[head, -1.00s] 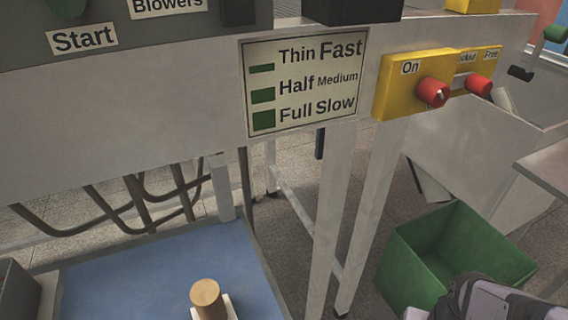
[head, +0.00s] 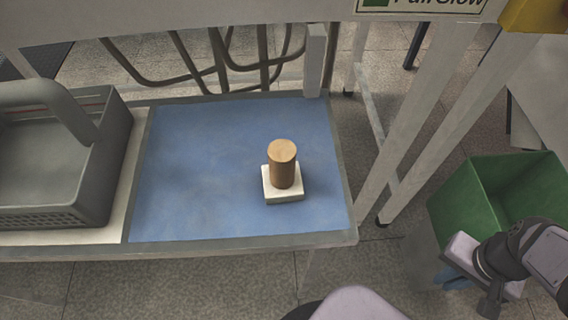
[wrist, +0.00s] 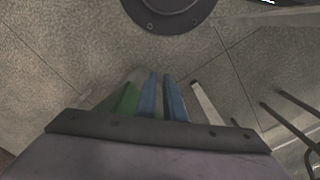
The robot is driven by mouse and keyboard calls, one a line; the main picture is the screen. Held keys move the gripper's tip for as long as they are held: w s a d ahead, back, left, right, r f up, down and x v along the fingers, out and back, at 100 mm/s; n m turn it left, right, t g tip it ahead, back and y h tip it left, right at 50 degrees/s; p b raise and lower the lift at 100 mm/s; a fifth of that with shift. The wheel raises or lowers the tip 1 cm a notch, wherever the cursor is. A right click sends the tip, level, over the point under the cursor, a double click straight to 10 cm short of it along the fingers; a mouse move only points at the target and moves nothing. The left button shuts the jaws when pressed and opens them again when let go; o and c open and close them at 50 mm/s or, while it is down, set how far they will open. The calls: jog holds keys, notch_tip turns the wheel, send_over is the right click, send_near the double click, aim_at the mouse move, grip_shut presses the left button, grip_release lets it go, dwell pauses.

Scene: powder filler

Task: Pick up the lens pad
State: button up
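The lens pad (head: 283,170), a white square block with an upright brown cylindrical handle, stands on the blue mat of the table in the head view. My gripper (head: 452,280) is low at the right of the head view, beside the green bin and well apart from the pad. In the wrist view its two blue fingers (wrist: 160,90) stand a narrow gap apart with nothing between them. The pad does not show in the wrist view.
A grey basket (head: 95,165) with a thick handle stands left of the blue mat (head: 200,180). The green bin (head: 465,205) is on the floor at right. White machine legs (head: 425,90) rise behind the table. The mat around the pad is clear.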

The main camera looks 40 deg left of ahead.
jog(key=o, duration=0.8)
